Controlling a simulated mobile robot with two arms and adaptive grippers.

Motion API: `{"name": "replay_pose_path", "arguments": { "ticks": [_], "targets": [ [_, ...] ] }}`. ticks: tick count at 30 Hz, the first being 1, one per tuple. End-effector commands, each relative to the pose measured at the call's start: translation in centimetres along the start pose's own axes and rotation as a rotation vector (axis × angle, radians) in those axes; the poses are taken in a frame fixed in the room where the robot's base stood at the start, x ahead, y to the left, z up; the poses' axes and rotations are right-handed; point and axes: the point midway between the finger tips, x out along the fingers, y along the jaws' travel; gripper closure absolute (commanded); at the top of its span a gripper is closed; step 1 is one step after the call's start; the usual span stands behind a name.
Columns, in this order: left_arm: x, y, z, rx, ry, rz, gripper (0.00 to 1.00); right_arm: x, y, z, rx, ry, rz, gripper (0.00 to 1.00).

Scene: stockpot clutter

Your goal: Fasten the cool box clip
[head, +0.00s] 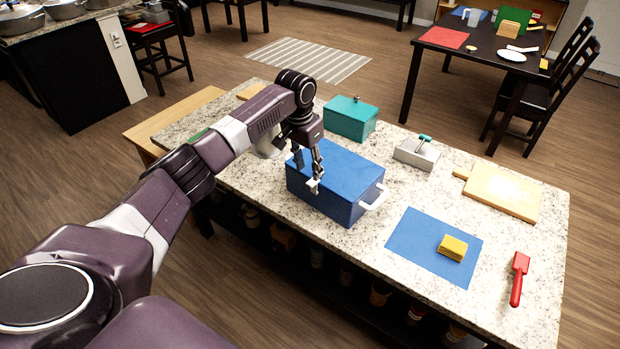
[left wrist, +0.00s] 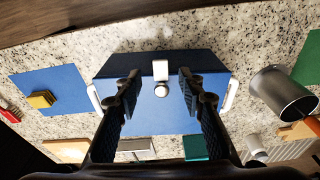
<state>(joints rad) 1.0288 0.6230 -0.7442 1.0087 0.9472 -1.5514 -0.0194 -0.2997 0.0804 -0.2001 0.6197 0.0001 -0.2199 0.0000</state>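The blue cool box (head: 345,178) stands on the granite counter with its lid down and a white handle (head: 374,197) on its right end. The white clip (head: 313,186) is at the middle of the lid's near edge. In the left wrist view the clip (left wrist: 160,70) shows as a pale tab with a round knob beside it; I cannot tell whether it is latched. My left gripper (head: 308,165) is over the near edge of the lid. In the left wrist view its fingers (left wrist: 159,87) are apart on either side of the clip, with nothing held. My right gripper is not in view.
A teal box (head: 350,118) and a grey block with a teal lever (head: 416,154) stand behind. A cutting board (head: 503,190), blue mat (head: 420,258), yellow sponge (head: 452,247) and red scoop (head: 518,280) lie right. A metal cylinder (left wrist: 284,92) stands near the box's other end.

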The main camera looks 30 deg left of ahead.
Motion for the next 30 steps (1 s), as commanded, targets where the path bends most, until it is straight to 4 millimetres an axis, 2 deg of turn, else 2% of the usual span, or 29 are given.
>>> {"name": "replay_pose_path", "arguments": {
  "ticks": [1, 4, 10, 26, 30],
  "targets": [
    [-1.0, -0.1, 0.0, 0.001, 0.003, -0.002, 0.64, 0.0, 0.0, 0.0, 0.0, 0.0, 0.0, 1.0],
    [-2.5, 0.0, -0.1, 0.001, 0.002, 0.0, 0.64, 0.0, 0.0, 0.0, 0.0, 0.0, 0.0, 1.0],
    [-3.8, 0.0, 0.0, 0.0, -0.001, 0.0, 0.64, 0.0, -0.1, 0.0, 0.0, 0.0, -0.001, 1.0],
    [-3.8, 0.1, 0.1, 0.003, -0.001, 0.0, 0.64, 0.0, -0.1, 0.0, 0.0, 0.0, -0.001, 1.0],
    [-1.8, 2.0, 0.9, 0.043, -0.012, 0.001, 0.64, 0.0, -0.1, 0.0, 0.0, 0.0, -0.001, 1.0]
  ]
}}
